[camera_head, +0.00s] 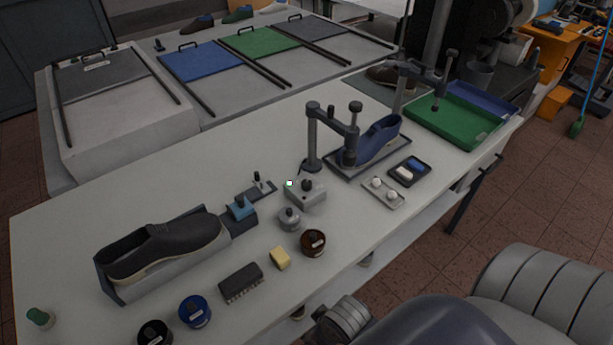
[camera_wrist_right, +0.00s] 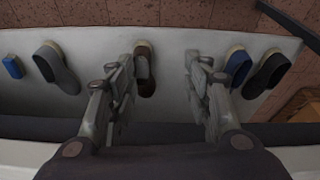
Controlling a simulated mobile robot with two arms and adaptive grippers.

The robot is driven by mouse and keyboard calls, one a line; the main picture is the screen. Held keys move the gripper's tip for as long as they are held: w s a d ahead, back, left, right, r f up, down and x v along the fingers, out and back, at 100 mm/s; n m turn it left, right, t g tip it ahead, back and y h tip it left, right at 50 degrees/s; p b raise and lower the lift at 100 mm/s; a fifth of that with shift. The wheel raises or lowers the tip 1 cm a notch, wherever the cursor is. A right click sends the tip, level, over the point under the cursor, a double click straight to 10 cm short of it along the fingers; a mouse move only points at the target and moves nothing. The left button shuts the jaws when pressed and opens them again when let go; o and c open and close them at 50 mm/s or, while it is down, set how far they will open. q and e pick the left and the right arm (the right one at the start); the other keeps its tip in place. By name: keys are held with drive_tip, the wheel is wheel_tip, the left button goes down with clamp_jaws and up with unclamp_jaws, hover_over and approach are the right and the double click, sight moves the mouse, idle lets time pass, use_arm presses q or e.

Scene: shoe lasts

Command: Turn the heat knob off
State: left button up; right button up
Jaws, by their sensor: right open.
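A small light-grey box (camera_head: 305,196) with a dark knob (camera_head: 307,185) on top stands near the middle of the white workbench in the head view; this looks like the heat knob. A small bright white marker (camera_head: 289,183) shows at the box's left side. The knob's setting is too small to read. My right gripper (camera_wrist_right: 160,85) is open and empty in the right wrist view, its two fingers well apart over a pale surface with shoes. The knob does not show in that view. My left gripper is not in view.
A grey lidded pot (camera_head: 289,219), brown jar (camera_head: 313,243) and yellow block (camera_head: 280,258) stand in front of the box. A clamp post (camera_head: 312,140) with a blue shoe (camera_head: 378,139) is behind. A dark shoe (camera_head: 165,246) lies left. A green tray (camera_head: 455,122) is far right.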

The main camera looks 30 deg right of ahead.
wheel_tip(320, 180, up, 11)
drive_tip(key=t, duration=0.1)
drive_tip(key=w+d+r+n+t+h, duration=0.1)
drive_tip(key=w+r+t, duration=0.35)
drive_tip(key=w, duration=0.35)
drive_tip(key=w+d+r+t+h+p, duration=0.1)
drive_tip(key=w+d+r+t, duration=0.15)
drive_tip(key=w+r, duration=0.5)
drive_tip(key=w+d+r+n+t+h, duration=0.1)
drive_tip(key=w+r+t, duration=0.3)
drive_tip(key=w, duration=0.5)
drive_tip(key=w+a+r+n+t+y, duration=0.5)
drive_tip(key=w+a+r+n+y, duration=0.15)
drive_tip(key=w+r, duration=0.2)
drive_tip(key=w+a+r+n+g+y, duration=0.1)
drive_tip(key=a+r+n+y, duration=0.2)
drive_tip(key=a+n+y, duration=0.4)
drive_tip(key=n+g+h, duration=1)
drive_tip(key=g+h, duration=0.1)
drive_tip(key=g, duration=0.8)
hover_over(306, 182)
wheel_tip(306, 182, down, 13)
wheel_tip(306, 182, down, 10)
drive_tip(key=p, duration=0.3)
drive_tip(key=shift+r, duration=0.15)
drive_tip(key=shift+f, duration=0.6)
